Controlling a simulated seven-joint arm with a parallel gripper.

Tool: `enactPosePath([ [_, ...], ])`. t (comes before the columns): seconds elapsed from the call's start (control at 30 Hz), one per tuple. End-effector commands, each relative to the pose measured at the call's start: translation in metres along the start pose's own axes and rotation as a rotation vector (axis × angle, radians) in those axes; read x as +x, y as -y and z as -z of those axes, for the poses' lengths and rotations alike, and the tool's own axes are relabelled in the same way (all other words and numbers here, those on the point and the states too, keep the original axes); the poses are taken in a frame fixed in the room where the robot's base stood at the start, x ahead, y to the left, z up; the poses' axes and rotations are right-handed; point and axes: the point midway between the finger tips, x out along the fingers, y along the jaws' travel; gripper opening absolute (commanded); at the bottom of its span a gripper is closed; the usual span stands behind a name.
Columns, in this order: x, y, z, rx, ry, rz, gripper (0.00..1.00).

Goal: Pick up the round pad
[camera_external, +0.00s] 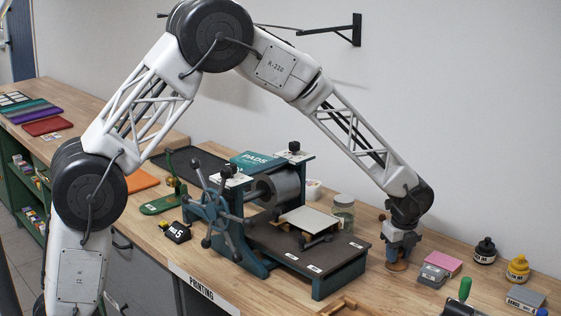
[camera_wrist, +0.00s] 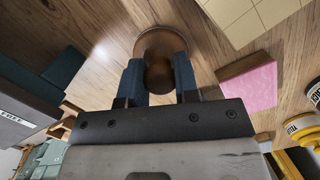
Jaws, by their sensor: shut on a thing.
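The round pad is a brown, disc-shaped piece with a narrower upright knob. In the wrist view the pad (camera_wrist: 160,42) sits between my two blue-grey fingers, its wide round part just beyond their tips. In the external view the pad (camera_external: 397,267) shows below my gripper (camera_external: 400,250), at or very near the wooden bench top. My gripper (camera_wrist: 160,75) is shut on the knob, pointing down. The fingers hide part of the pad. I cannot tell whether it touches the bench.
A pink block (camera_external: 442,263) and a grey box (camera_external: 433,274) lie close to the right. Black (camera_external: 484,251) and yellow (camera_external: 517,268) ink bottles stand farther right. The printing press (camera_external: 290,240) and a glass jar (camera_external: 343,212) stand to the left. A green-handled tool (camera_external: 464,290) is nearer the front.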

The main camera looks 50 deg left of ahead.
Motion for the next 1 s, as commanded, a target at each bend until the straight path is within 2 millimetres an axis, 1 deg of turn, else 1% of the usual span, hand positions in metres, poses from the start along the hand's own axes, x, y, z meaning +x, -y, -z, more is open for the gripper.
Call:
enactPosePath([
  [0.27,-0.001,0.000,0.000,0.000,0.000,0.000,0.03],
  [0.47,-0.012,0.000,-0.002,0.000,0.000,0.001,0.03],
  [0.57,-0.022,0.001,-0.003,0.000,0.000,0.002,0.03],
  [0.8,-0.058,0.001,-0.007,-0.001,0.000,0.002,0.03],
  [1.0,-0.084,0.000,-0.010,-0.001,0.000,0.001,0.03],
])
